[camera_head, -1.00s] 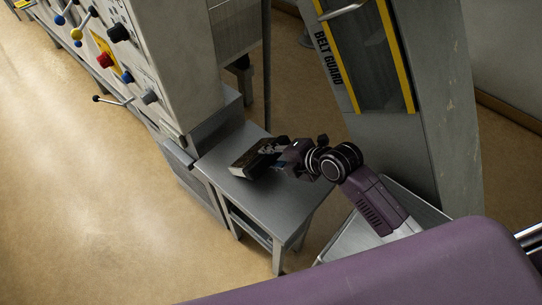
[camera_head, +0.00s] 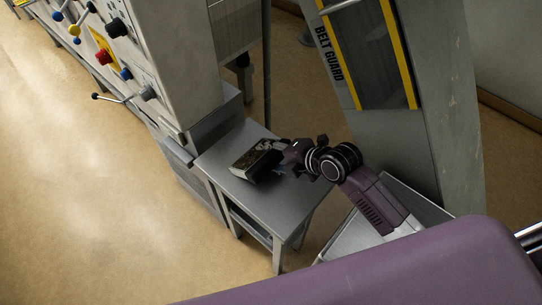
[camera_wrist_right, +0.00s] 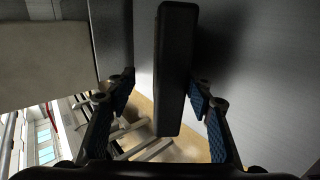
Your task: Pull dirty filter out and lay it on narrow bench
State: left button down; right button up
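The dirty filter (camera_head: 254,160), a dark block with a pale edge, is at the narrow grey bench (camera_head: 240,205) and appears to rest on its top. In the right wrist view the filter (camera_wrist_right: 175,75) shows as a dark bar between the two finger pads. My right gripper (camera_head: 276,147) is at the filter's right end in the head view. In the wrist view its fingers (camera_wrist_right: 163,85) are spread, with a clear gap on the left of the filter and a smaller one on the right. My left gripper is out of view.
A machine cabinet with knobs and levers (camera_head: 120,55) stands left of the bench. The belt guard panel (camera_head: 365,55) stands at the back right. Open floor (camera_head: 90,180) lies to the left. The bench's front part is bare.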

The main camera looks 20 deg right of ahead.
jog(key=shift+s+d+r, duration=0.1)
jog(key=shift+d, duration=0.05)
jog(key=v, duration=1.1)
jog(key=shift+s+r, duration=0.2)
jog(key=shift+r, duration=0.05)
jog(key=shift+f, duration=0.1)
dwell(0.3)
